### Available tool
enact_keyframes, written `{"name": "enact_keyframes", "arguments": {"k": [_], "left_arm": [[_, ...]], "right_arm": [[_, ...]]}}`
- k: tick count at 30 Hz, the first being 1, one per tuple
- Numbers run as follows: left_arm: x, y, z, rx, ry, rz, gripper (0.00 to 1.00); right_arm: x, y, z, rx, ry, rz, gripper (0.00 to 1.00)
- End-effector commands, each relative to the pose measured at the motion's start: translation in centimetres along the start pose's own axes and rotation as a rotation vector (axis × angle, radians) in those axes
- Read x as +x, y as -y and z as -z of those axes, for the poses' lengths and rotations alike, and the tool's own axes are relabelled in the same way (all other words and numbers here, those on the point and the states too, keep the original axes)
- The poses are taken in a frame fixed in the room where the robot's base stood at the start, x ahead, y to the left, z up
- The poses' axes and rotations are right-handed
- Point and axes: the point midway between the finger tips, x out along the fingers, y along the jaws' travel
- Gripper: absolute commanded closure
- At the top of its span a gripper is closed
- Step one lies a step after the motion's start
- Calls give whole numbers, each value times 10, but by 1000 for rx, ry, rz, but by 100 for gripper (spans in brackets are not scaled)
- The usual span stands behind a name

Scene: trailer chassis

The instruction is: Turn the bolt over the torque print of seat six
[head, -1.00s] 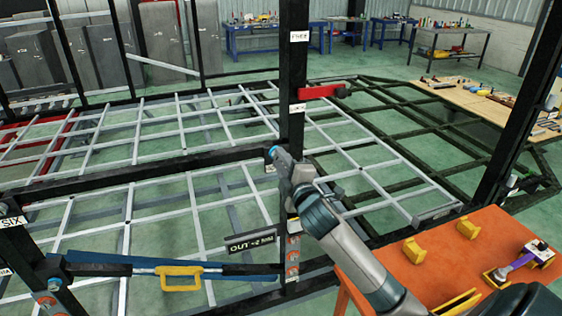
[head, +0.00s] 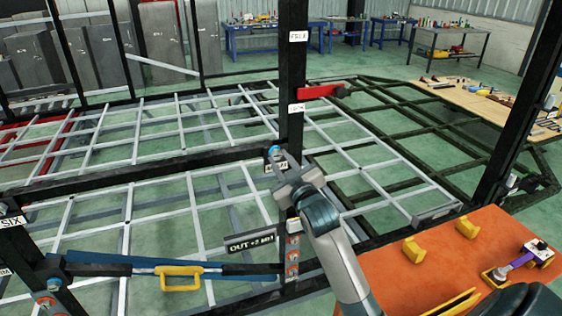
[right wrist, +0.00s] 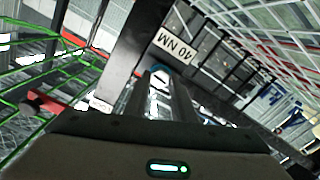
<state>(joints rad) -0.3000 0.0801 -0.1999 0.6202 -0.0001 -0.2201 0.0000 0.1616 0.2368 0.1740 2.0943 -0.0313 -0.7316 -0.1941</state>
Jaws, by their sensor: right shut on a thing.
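My right gripper (head: 281,172) is at the middle black post, just below the crossbar's end, with its fingers together. A blue-headed bolt (head: 274,151) shows at its fingertips, and the gripper is shut on it. In the head view a small print beside the bolt is partly covered by my fingers. A "SIX" label (head: 12,222) is on the left post, below another blue bolt (head: 3,208). My left gripper is not in view.
A hanging "OUT" plate (head: 250,243) and a bar with a yellow handle (head: 180,271) are low at the left. A red lever (head: 318,91) sticks out from the middle post. An orange table (head: 400,280) with yellow blocks is at the lower right.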

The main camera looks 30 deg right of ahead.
Motion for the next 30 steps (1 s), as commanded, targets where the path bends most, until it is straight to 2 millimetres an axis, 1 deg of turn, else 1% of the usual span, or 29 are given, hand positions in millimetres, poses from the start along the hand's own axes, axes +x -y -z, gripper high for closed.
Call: {"name": "enact_keyframes", "arguments": {"k": [1, 21, 30], "left_arm": [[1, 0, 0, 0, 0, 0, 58], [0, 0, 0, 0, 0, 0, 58], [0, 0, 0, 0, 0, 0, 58]], "right_arm": [[-1, 5, -6, 51, 12, 8, 99], [0, 3, -4, 678, 10, 3, 99], [0, 3, -4, 874, 10, 3, 99]]}}
